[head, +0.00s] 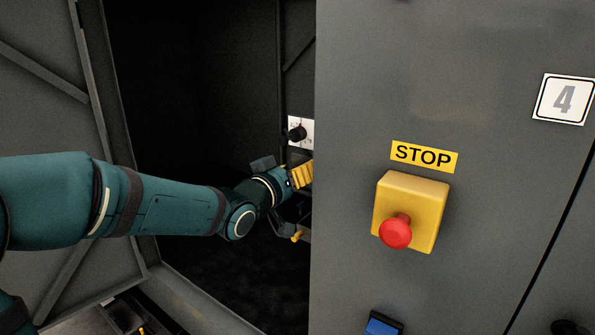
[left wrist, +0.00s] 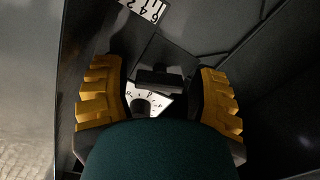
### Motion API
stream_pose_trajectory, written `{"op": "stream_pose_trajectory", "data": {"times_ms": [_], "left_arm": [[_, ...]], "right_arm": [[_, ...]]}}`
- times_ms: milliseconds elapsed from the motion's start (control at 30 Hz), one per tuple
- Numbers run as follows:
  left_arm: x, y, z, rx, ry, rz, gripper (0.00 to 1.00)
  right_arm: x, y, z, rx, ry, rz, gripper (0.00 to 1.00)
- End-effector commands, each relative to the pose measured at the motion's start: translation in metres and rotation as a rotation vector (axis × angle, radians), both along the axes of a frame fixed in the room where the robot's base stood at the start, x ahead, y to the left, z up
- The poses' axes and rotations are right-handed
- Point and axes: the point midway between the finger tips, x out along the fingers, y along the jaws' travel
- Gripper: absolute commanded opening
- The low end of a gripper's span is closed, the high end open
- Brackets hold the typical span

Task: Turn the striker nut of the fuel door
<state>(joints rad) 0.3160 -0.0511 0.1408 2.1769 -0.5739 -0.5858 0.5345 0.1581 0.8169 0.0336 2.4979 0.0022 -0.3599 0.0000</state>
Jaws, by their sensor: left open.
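My left arm reaches into the dark open enclosure in the head view. My left gripper (head: 301,205) is partly hidden behind the edge of the grey panel. In the left wrist view its yellow-padded fingers (left wrist: 160,97) are open, one at each side. A dark block (left wrist: 160,78) shows between them, apart from both pads. A white dial face with marks (left wrist: 150,100) lies just below the block. I cannot tell whether the block is the striker nut. My right gripper is not in view.
A white plate with a black knob (head: 297,133) is just above the gripper. The grey panel (head: 350,60) stands close on the right, with a yellow box and red stop button (head: 395,231). An open door (head: 45,110) is at the left. A numbered white strip (left wrist: 146,8) shows in the wrist view.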

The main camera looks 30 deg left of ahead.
Motion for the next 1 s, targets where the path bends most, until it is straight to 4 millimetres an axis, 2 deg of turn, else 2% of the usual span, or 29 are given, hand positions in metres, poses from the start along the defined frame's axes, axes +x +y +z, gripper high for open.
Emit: {"op": "stream_pose_trajectory", "data": {"times_ms": [200, 333, 367, 567, 833, 1000], "left_arm": [[0.0000, -0.0001, -0.0001, 0.000, 0.000, 0.000, 0.58], [-0.0001, -0.0002, -0.0001, 0.000, 0.000, 0.000, 0.13], [-0.0001, -0.0002, -0.0001, 0.000, 0.000, 0.000, 0.06], [-0.0001, -0.0008, -0.0002, -0.030, 0.003, -0.002, 0.06], [0.0000, -0.0007, -0.0005, -0.196, 0.027, -0.002, 0.06], [0.0000, -0.0003, -0.0003, -0.213, 0.030, -0.001, 0.05]], "right_arm": [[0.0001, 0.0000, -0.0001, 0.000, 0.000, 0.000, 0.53], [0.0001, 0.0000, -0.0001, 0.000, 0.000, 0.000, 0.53], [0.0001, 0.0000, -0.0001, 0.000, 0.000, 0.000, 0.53], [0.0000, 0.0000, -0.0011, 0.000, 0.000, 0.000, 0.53], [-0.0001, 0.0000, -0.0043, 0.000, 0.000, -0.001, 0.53], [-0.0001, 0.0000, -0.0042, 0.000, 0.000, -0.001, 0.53]]}}
